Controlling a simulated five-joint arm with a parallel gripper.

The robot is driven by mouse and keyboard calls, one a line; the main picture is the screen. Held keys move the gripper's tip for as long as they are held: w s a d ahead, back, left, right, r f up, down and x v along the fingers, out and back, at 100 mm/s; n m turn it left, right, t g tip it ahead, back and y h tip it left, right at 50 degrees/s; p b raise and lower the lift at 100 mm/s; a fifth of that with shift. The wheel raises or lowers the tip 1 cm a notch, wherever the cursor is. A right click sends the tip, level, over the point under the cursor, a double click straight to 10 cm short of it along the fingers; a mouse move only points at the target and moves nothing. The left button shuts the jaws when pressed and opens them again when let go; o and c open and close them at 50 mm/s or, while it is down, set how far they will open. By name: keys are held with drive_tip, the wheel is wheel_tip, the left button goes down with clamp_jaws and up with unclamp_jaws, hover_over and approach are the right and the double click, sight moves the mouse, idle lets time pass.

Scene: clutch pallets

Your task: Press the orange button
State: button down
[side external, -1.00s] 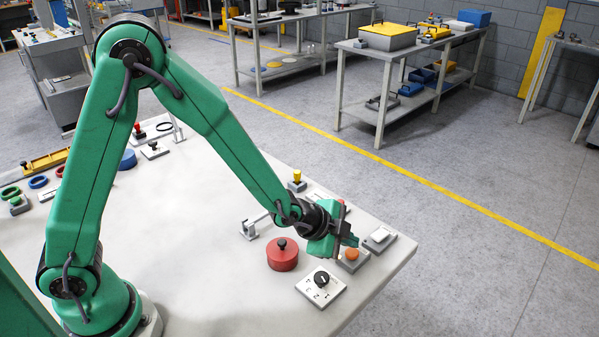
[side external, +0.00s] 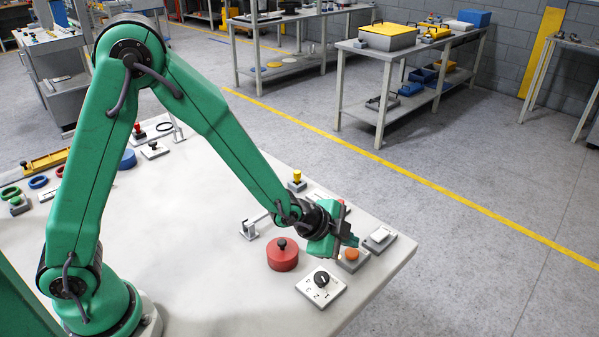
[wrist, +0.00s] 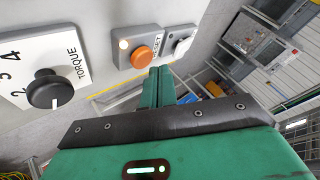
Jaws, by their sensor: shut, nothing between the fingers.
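The orange button (side external: 352,254) sits on a small grey box near the table's right edge. In the wrist view the orange button (wrist: 141,57) shows in full, with a lit pale lamp beside it on the box. My gripper (side external: 350,241) is shut and empty, with its fingertips right by the button in the side view. In the wrist view my gripper's fingers (wrist: 160,75) point towards the box, and their tips appear just below and right of the button. I cannot tell whether they touch it.
A white switch on a grey base (side external: 379,238) stands just beyond the button. A black torque knob on a white plate (side external: 321,283) and a red lidded pot (side external: 282,255) stand on the near side. A yellow button (side external: 297,178) stands farther back. The table's right edge is close.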

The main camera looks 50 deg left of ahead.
sight(347, 253)
drive_tip(key=shift+f, duration=0.85)
idle(0.9)
drive_tip(key=shift+r, duration=0.85)
wheel_tip(347, 253, up, 6)
idle(1.0)
